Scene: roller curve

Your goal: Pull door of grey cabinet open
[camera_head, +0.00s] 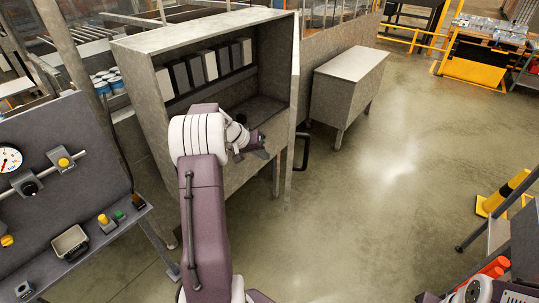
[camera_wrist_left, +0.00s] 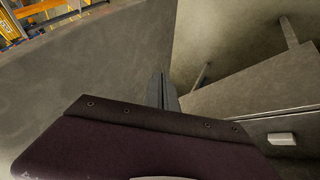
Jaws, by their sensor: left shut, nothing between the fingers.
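The grey cabinet (camera_head: 205,30) stands in the upper middle of the head view, with its front open and its inside showing. Its door (camera_head: 294,110) is swung out at the right side and shows nearly edge-on, with a dark handle (camera_head: 303,150) on its outer side. My left gripper (camera_head: 262,149) is in front of the opening, on the inner side of the door. It is shut and empty, apart from the handle. In the left wrist view the fingers (camera_wrist_left: 161,90) point at a broad grey panel (camera_wrist_left: 85,65), which looks like the door. My right gripper is out of view.
Several grey and white binders (camera_head: 210,65) stand on the cabinet's shelf. A low grey cabinet (camera_head: 345,80) stands behind the door to the right. A control bench (camera_head: 75,245) is at the left. The floor (camera_head: 370,200) right of the door is clear.

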